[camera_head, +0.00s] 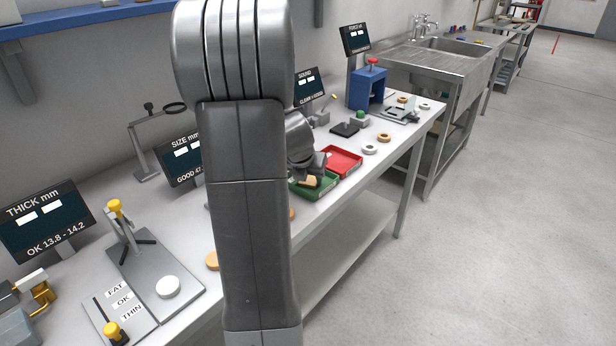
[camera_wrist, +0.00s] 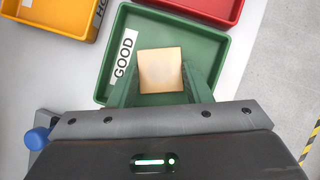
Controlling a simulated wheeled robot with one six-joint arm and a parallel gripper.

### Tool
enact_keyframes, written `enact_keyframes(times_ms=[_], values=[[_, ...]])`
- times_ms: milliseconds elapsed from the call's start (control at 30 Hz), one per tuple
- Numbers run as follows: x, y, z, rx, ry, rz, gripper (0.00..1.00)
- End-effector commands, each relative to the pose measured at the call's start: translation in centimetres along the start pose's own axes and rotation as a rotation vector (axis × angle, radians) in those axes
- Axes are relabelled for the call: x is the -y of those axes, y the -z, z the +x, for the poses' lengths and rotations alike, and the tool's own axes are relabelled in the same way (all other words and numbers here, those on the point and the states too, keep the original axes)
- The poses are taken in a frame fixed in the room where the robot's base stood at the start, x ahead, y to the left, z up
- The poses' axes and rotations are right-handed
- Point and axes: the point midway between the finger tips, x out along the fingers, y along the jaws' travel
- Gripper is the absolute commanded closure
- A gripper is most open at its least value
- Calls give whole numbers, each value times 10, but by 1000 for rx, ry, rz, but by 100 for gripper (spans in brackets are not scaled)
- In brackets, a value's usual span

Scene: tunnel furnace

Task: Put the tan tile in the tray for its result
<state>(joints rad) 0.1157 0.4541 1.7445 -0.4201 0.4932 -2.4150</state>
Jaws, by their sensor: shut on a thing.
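The tan tile (camera_wrist: 160,70) is square and pale. My gripper (camera_wrist: 160,82) is shut on it, with a green finger at each side. In the wrist view the tile is over the green tray (camera_wrist: 212,48), which has a "GOOD" label (camera_wrist: 124,53) inside its left part. I cannot tell whether the tile touches the tray floor. In the head view the tile (camera_head: 308,181) shows at the green tray (camera_head: 325,187), and my arm hides part of the tray and most of my gripper.
A red tray (camera_head: 343,158) adjoins the green one. A yellow-orange tray (camera_wrist: 62,17) shows at the wrist view's upper left. Display screens (camera_head: 47,222) stand along the bench's back. Several round pieces lie on the bench, including a white one (camera_head: 168,287). The floor to the right is clear.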

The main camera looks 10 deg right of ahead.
Motion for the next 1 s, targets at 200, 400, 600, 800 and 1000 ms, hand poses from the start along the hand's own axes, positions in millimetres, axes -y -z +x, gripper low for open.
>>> enact_keyframes(times_ms=[200, 400, 600, 800, 1000], values=[[0, 1, 2, 0, 0, 0, 54], [0, 1, 1, 0, 0, 0, 34], [0, 0, 0, 0, 0, 0, 34], [0, -2, -21, 3, -1, -2, 34], [-1, -2, -62, 5, -2, -1, 34]])
